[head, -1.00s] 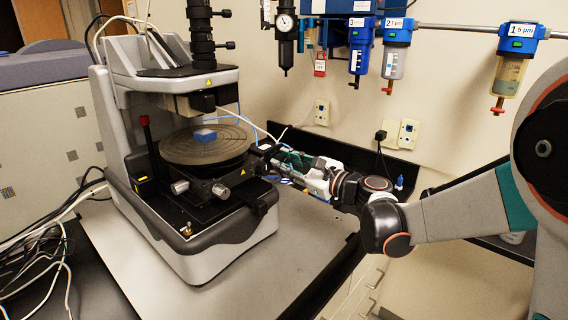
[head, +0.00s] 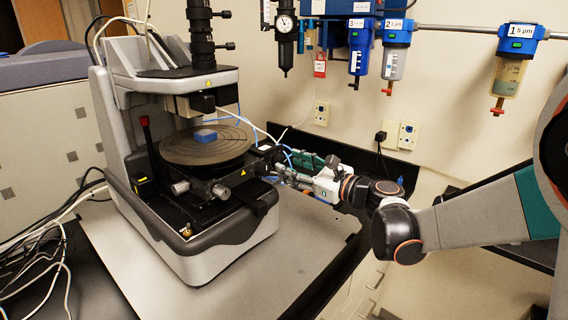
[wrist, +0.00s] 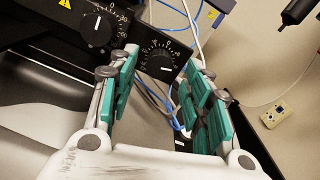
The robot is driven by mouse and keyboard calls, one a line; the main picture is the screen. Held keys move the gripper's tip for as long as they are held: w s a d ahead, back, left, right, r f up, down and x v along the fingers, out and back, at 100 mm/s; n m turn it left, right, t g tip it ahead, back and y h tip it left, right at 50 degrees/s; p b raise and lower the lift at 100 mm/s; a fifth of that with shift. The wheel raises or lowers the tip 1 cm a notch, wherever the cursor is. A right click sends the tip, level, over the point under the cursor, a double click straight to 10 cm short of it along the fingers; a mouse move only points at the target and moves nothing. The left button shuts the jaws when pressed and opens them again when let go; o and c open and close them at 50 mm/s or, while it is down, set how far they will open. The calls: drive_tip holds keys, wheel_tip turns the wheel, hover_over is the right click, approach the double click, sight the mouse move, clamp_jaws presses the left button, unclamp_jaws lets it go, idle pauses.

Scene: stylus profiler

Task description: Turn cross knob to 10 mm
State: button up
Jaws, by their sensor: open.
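Two black dial knobs with white index lines and numbered scales show in the wrist view. One dial knob (wrist: 160,65) lies between my fingertips as seen there; the other dial knob (wrist: 97,31) is at upper left, outside them. I cannot read which is the cross knob, nor the exact settings. My gripper (wrist: 161,66) is open, with green-padded fingers on either side of the nearer dial; contact cannot be told. In the head view my gripper (head: 279,164) is at the right side of the profiler's stage (head: 205,147), and the dials are not clear there.
The profiler (head: 190,245) stands on a grey bench. A blue block (head: 205,135) sits on its round stage. Blue and white cables run behind the gripper. Air filters (head: 397,55) hang on the wall at right. The bench front is clear.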

drive_tip(key=shift+v, duration=2.8)
drive_tip(key=shift+s, duration=0.1)
